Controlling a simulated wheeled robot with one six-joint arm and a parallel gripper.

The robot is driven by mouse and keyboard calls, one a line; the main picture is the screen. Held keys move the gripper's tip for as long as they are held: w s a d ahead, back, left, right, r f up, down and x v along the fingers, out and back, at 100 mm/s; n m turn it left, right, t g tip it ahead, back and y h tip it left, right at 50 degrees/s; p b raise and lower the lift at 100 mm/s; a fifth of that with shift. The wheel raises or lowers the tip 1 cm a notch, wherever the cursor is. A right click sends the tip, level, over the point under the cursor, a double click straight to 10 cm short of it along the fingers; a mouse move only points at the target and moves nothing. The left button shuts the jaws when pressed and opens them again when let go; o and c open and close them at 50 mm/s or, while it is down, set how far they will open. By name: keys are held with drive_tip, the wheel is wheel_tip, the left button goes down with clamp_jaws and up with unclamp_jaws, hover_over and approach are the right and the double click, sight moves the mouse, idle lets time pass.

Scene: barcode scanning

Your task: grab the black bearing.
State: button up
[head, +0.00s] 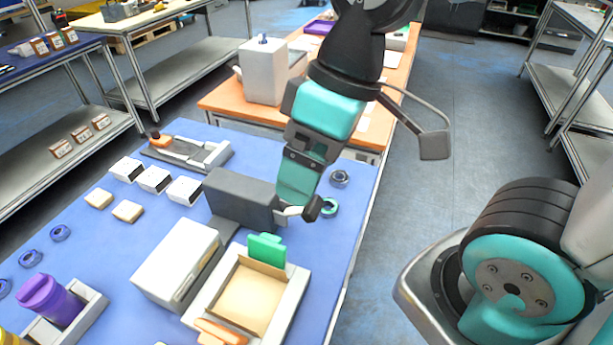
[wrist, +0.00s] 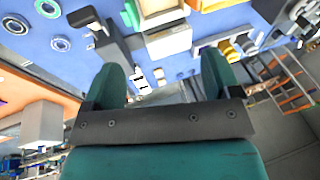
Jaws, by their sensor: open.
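A dark grey ring-shaped bearing (head: 339,178) lies flat near the right edge of the blue table. It is the darkest ring there, but its colour is hard to confirm. My gripper (head: 296,200) hangs over the table, left of both rings and beside a dark grey box (head: 240,196). In the wrist view my gripper (wrist: 163,78) shows two teal fingers spread apart with nothing between them. Dark and grey rings (wrist: 61,43) lie left of the fingers in that view.
A white box (head: 178,262) and a tray with a green block (head: 266,249) stand in front of my gripper. Several blue rings (head: 60,233) lie at the left of the table. A purple bottle (head: 48,297) is at front left. An orange table (head: 240,106) stands behind.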

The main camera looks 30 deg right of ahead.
drive_tip(key=w+d+f+n+h+b, duration=0.1)
drive_tip(key=w+d+f+n+b, duration=0.15)
drive_tip(key=w+d, duration=0.35)
drive_tip(key=w+d+f+n+h+b, duration=0.1)
drive_tip(key=w+d+f+b, duration=0.25)
drive_tip(key=w, duration=0.35)
drive_tip(key=n+h+b, duration=0.1)
drive_tip(key=n+h, duration=0.1)
drive_tip(key=n, duration=0.2)
hover_over(339, 176)
drive_tip(key=shift+m, duration=0.25)
drive_tip(key=f, duration=1.7)
drive_tip(key=shift+s+d, duration=0.25)
drive_tip(key=shift+s, duration=0.15)
drive_tip(key=shift+w+a+f+p, duration=0.1)
drive_tip(key=shift+w+f+p, duration=0.1)
drive_tip(key=shift+f, duration=1.25)
drive_tip(key=shift+w+a+f+p, duration=0.1)
drive_tip(key=shift+w+f+p, duration=0.1)
drive_tip(key=shift+f, duration=1.25)
drive_tip(key=c, duration=1)
drive_tip(key=shift+c, duration=0.4)
drive_tip(key=shift+r, duration=0.15)
